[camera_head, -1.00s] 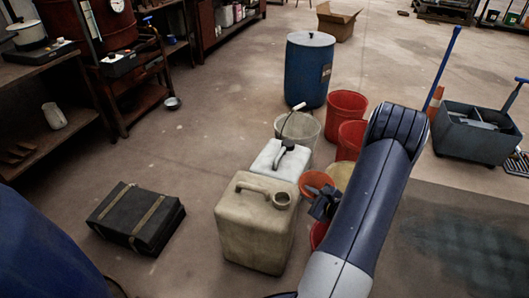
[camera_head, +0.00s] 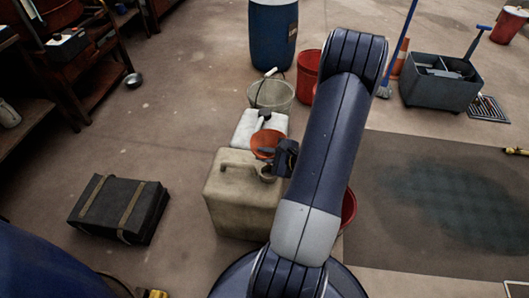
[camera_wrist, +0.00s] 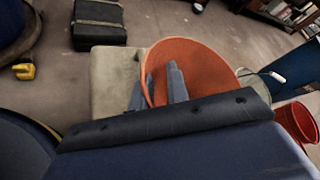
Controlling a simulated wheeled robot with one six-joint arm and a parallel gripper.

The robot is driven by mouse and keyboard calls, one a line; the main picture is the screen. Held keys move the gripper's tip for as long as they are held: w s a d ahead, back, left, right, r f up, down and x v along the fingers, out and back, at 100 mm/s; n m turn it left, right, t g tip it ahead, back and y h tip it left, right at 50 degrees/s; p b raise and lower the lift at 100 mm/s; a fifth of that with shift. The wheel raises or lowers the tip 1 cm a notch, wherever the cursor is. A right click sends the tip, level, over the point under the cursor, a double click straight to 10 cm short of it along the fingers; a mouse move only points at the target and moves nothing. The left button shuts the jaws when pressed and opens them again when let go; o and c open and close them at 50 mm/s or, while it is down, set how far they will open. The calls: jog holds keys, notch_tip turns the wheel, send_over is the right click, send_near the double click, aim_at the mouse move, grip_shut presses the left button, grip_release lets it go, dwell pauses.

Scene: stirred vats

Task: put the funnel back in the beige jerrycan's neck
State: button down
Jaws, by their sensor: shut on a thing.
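The orange funnel (camera_head: 265,142) is in my gripper (camera_head: 277,156), which is shut on it. The beige jerrycan (camera_head: 240,205) stands on the floor just below and left of my gripper. Its neck (camera_head: 267,173) shows just under the funnel in the head view, and I cannot tell whether the funnel's spout is in it. In the wrist view the wide funnel (camera_wrist: 190,65) fills the middle, with the fingers of my gripper (camera_wrist: 160,85) against it. The jerrycan (camera_wrist: 112,80) shows behind it to the left, its neck hidden.
A white jerrycan (camera_head: 247,125) and a pale bucket (camera_head: 272,95) stand behind the beige one. A red bucket (camera_head: 308,70) and a blue drum (camera_head: 272,35) are farther back. A dark case (camera_head: 120,208) lies on the floor at left, with clear floor around it.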

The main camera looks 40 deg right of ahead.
notch_tip(320, 180, down, 7)
jog(key=b, duration=0.6)
jog(key=shift+f, duration=0.15)
jog(key=shift+f+b, duration=0.45)
jog(key=shift+b, duration=0.5)
dwell(0.9)
jog(key=c, duration=1.3)
grip_release()
jog(key=shift+d, duration=0.1)
jog(key=p+v, duration=0.3)
jog(key=v, duration=0.8)
jog(key=b+x, duration=0.3)
jog(key=x, duration=0.8)
jog(key=shift+r, duration=0.2)
